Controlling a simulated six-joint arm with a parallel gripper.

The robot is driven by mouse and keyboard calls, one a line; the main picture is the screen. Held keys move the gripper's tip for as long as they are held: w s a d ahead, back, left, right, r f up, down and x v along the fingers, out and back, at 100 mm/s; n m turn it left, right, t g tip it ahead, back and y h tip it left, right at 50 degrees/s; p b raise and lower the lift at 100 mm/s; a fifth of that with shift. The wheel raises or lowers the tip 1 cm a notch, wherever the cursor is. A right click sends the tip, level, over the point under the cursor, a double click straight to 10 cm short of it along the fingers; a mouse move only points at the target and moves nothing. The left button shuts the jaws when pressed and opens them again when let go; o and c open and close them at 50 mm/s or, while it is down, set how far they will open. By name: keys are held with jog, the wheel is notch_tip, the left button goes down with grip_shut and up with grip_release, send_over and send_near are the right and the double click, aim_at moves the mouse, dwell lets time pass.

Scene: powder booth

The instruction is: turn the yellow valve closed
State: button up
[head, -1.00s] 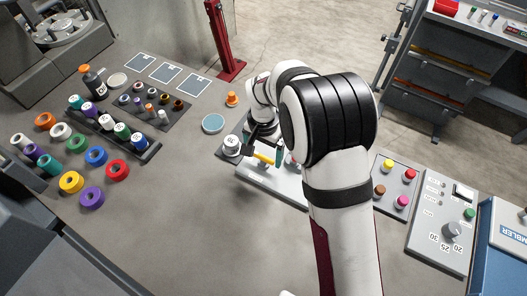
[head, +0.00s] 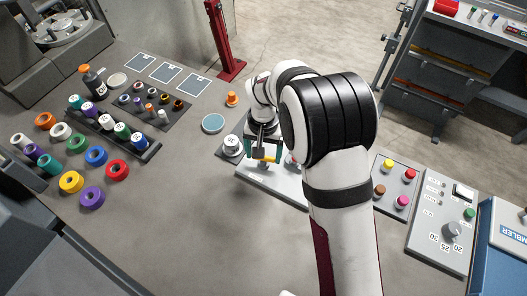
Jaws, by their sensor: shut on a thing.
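The yellow valve (head: 266,160) is on the pale panel (head: 262,181) at the middle of the bench. Only a short yellow piece of its handle shows below my gripper, lying nearly level across the picture. The body of the valve and the right part of the panel are hidden behind my gripper and arm.
A white-topped dial (head: 232,143) stands close to the left of my gripper. An orange knob (head: 232,99) and a round blue-grey disc (head: 213,123) lie farther left. A panel of coloured buttons (head: 394,185) is at the right. The bench front is clear.

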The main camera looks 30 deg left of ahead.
jog(key=n, duration=1)
jog(key=shift+n, duration=2.2)
jog(key=o, duration=1.2)
jog(key=shift+c, duration=0.2)
notch_tip(320, 180, up, 16)
